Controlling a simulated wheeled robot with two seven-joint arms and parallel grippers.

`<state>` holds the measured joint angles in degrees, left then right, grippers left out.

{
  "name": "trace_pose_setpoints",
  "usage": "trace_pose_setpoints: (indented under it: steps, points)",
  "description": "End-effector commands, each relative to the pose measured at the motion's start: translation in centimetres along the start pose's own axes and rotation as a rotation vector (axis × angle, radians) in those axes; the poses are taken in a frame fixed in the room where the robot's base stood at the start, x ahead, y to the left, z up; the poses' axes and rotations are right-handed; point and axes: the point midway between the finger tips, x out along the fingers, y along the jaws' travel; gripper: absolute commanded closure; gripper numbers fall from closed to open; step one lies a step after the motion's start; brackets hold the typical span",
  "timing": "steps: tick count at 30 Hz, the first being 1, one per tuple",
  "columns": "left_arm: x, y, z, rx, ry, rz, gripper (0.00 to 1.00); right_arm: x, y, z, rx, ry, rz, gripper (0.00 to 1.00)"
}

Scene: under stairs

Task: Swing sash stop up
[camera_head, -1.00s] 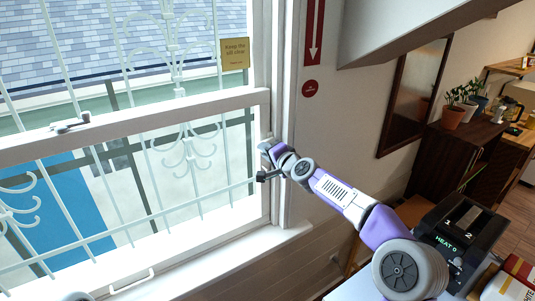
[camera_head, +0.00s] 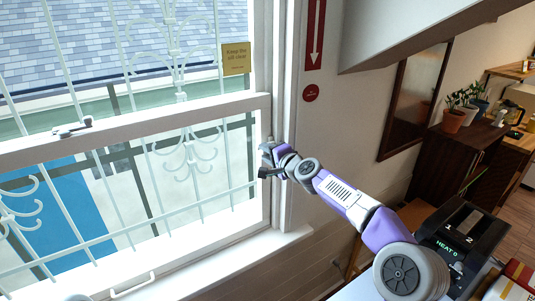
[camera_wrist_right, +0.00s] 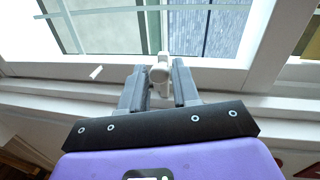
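The sash stop appears to be the small pale lever (camera_wrist_right: 161,72) in the right wrist view, standing up against the white window frame. My right gripper (camera_wrist_right: 159,80) has its two grey fingers apart, one on either side of this lever. A gap shows at the left finger; I cannot tell whether the right finger touches it. In the head view my right gripper (camera_head: 266,160) is at the right side of the window frame, and its hand hides the stop there. The lower sash (camera_head: 190,114) spans the window. My left gripper is not in view.
A sash lock (camera_head: 73,127) sits on the sash's top rail. A yellow sign (camera_head: 236,58) hangs on the glass. White bars (camera_head: 165,160) stand outside. A black toaster (camera_head: 462,238) is beside my right arm. Sloped stair underside (camera_head: 400,30) hangs above right.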

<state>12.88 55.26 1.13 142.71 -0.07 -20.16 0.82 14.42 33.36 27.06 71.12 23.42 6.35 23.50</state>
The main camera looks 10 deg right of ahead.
Motion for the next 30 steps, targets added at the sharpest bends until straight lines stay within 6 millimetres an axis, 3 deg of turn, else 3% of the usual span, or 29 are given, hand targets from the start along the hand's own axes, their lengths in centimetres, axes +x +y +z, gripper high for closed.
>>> trace_pose_setpoints:
  steps: [11,24,30]
  points:
    - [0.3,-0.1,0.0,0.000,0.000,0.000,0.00,-0.6,0.0,-0.1,-0.001,0.002,-0.001,0.68]
    - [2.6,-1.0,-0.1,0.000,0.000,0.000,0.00,-6.6,0.2,-0.1,-0.001,0.003,0.000,0.68]
    - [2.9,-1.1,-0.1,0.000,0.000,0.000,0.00,-7.6,0.1,0.0,0.000,0.000,0.000,0.68]
